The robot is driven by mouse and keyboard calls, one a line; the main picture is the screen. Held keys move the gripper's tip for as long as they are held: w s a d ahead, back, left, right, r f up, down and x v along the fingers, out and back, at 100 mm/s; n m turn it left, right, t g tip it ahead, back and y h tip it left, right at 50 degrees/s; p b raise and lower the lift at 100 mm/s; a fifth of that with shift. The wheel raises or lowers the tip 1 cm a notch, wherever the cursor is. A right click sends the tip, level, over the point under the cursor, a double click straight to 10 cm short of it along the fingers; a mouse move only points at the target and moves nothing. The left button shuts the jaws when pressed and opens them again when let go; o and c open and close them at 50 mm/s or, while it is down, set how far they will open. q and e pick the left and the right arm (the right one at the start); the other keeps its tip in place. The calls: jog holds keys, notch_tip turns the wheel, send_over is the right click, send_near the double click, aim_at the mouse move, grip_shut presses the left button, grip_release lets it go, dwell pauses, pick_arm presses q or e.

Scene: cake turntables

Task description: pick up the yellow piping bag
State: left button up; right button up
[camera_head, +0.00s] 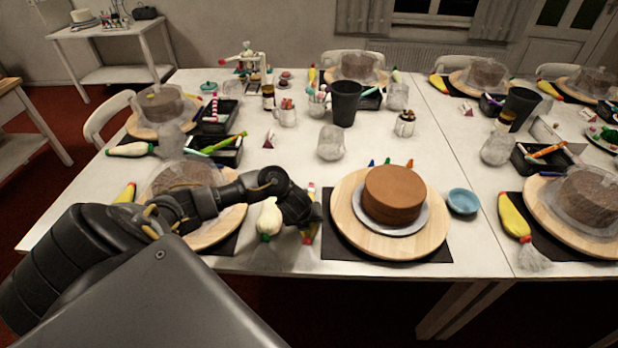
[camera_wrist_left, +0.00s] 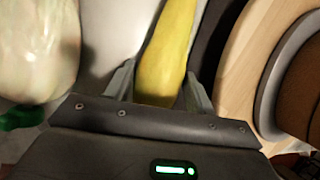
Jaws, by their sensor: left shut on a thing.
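The yellow piping bag (camera_wrist_left: 170,48) lies between the two fingers of my left gripper (camera_wrist_left: 160,88) in the left wrist view, and the jaws are shut on it. In the head view my left gripper (camera_head: 303,212) is at the table's front edge and hides most of the bag; a small yellow part (camera_head: 309,233) shows below the fingers. I cannot tell whether the bag touches the table. My right gripper is not in view.
A white piping bag (camera_head: 269,217) with a green tip lies just left of the gripper. Right of it, a brown cake (camera_head: 393,194) stands on a wooden turntable (camera_head: 345,222) over a black mat (camera_head: 340,250). A blue bowl (camera_head: 462,201) sits further right.

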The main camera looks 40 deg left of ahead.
pick_arm(q)
jog(key=shift+r, duration=0.15)
jog(key=shift+r, duration=0.25)
notch_tip(320, 180, up, 2)
jog(key=shift+w+r+p, duration=0.1)
jog(key=shift+r+p, duration=0.05)
jog(key=shift+p, duration=0.55)
jog(key=s+r+p, duration=0.1)
jog(key=s+r, duration=0.2)
jog(key=s, duration=0.1)
jog(key=s+a+r+p, duration=0.1)
jog(key=s+r, duration=0.2)
jog(key=s, duration=0.2)
jog(key=s+a+r+p, duration=0.1)
jog(key=s+r+p, duration=0.1)
jog(key=s+r, duration=0.2)
jog(key=shift+s, duration=0.55)
